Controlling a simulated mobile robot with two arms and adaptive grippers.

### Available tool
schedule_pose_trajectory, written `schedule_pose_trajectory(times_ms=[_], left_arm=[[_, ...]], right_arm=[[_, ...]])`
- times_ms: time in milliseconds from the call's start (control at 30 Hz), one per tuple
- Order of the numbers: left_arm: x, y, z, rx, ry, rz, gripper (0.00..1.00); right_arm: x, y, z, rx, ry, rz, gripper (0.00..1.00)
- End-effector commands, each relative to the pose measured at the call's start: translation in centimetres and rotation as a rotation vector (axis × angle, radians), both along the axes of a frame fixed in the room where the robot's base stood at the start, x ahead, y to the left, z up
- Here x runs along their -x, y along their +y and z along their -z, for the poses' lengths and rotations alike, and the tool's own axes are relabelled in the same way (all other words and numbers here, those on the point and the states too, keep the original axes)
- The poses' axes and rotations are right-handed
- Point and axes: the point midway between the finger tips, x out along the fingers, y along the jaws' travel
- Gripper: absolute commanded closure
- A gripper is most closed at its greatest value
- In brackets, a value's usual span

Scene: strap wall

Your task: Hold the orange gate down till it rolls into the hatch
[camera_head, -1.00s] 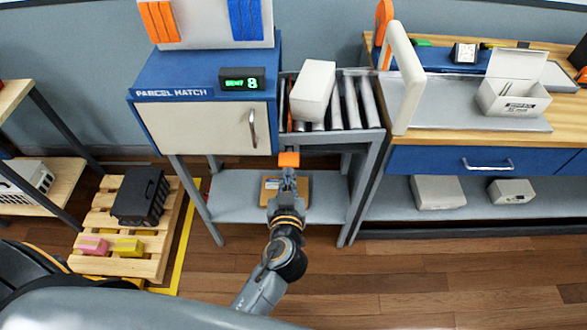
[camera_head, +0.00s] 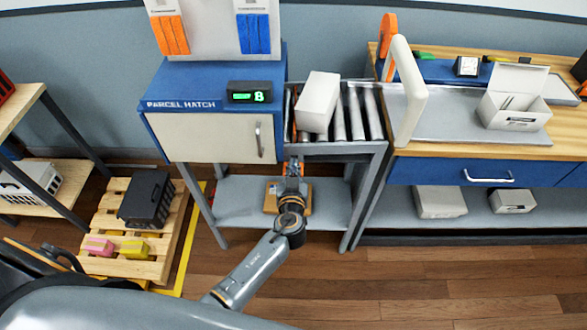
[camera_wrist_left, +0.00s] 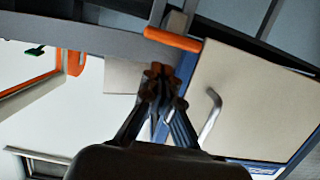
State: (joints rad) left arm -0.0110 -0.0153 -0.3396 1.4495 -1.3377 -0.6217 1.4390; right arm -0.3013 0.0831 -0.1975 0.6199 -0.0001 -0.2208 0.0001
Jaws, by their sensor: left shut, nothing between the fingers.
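The parcel hatch (camera_head: 180,105) is a blue cabinet with a cream door. A white box (camera_head: 317,101) sits on the roller track just right of it. A thin orange strip (camera_head: 294,122) stands upright between the hatch and the box. My left gripper (camera_head: 293,165) is shut and empty, at the front edge of the roller stand. In the left wrist view an orange bar (camera_wrist_left: 173,40) lies beside the cream door (camera_wrist_left: 245,90). The fingertips (camera_wrist_left: 160,75) appear apart from this bar. My right gripper is not in view.
The door handle (camera_head: 259,138) sticks out close to the left gripper. A counter (camera_head: 480,150) with an upright white frame (camera_head: 408,90) stands to the right. A brown box (camera_head: 271,197) lies on the lower shelf. A pallet (camera_head: 172,235) is at left.

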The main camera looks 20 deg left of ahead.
Motion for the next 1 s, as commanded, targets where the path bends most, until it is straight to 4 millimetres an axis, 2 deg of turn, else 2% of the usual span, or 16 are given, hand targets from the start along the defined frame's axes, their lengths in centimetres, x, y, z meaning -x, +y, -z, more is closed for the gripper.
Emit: schedule_pose_trajectory(times_ms=[200,600,1000], left_arm=[[-0.1,0.0,1.7,-0.002,-0.004,-0.001,1.0],[0.0,0.0,2.0,0.0,-0.004,-0.001,1.0],[0.0,0.0,5.7,0.001,-0.002,0.0,1.0]], right_arm=[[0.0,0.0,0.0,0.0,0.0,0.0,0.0],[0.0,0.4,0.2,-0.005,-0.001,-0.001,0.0],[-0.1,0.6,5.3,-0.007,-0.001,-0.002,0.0]])
